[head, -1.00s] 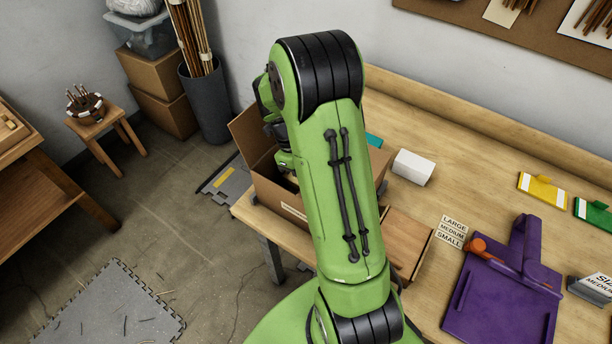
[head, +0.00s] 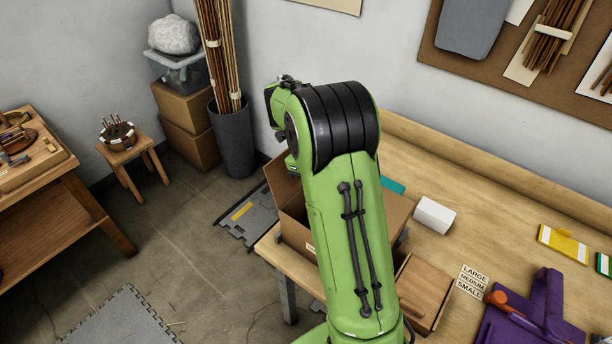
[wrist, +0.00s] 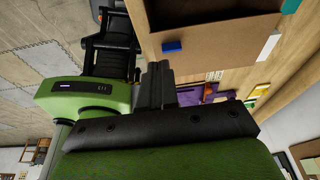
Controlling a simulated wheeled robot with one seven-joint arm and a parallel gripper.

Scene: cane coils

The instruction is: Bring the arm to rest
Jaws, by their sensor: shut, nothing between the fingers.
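My green arm (head: 345,230) rises in the middle of the head view, with its black-banded joint (head: 345,120) at the top. It hides part of the bench and of the open cardboard box (head: 390,205). My gripper is hidden behind the arm in the head view. In the wrist view my gripper's dark fingers (wrist: 157,85) are together and empty. The cardboard box (wrist: 220,27) shows beyond them with a small blue piece on its edge, apart from the fingers as far as I can tell.
On the bench are a white block (head: 434,215), a wooden box (head: 425,290), size labels (head: 470,281) and a purple fixture (head: 535,315). A grey bin of canes (head: 232,140), cartons (head: 185,115) and a stool (head: 130,155) stand at left. Open floor (head: 190,240) lies between.

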